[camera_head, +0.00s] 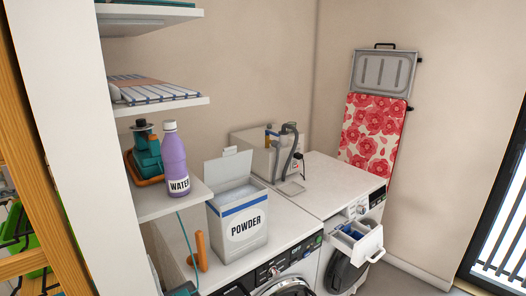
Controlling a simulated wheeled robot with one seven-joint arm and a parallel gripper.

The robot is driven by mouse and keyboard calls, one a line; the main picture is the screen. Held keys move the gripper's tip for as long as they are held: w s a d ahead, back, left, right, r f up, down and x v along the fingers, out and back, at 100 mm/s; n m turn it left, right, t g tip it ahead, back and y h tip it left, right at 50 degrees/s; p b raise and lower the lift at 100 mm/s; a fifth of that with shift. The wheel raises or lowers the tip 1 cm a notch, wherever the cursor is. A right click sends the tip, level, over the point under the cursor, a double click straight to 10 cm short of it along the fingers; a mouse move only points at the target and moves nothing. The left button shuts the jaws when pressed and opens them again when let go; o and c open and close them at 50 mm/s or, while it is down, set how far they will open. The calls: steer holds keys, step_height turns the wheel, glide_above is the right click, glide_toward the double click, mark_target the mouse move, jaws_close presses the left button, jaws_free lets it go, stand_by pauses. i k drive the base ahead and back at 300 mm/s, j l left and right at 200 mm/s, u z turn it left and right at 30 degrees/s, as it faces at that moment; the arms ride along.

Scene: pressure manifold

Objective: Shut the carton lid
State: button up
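The carton is a white box marked "POWDER" (240,228) with a blue band. It stands upright on the top of the left white machine. Its lid (228,168) is open and stands up from the back edge, with a small tab at its top. Pale powder (238,193) shows inside the open mouth. My gripper is not in view, and nothing is seen touching the lid.
A shelf (170,203) with a purple "WATER" bottle (176,160) and a teal iron (147,160) is close on the left. A drawer (357,240) is pulled out of the right machine.

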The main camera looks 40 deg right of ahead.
mark_target(232, 165)
steer(key=z, duration=0.7)
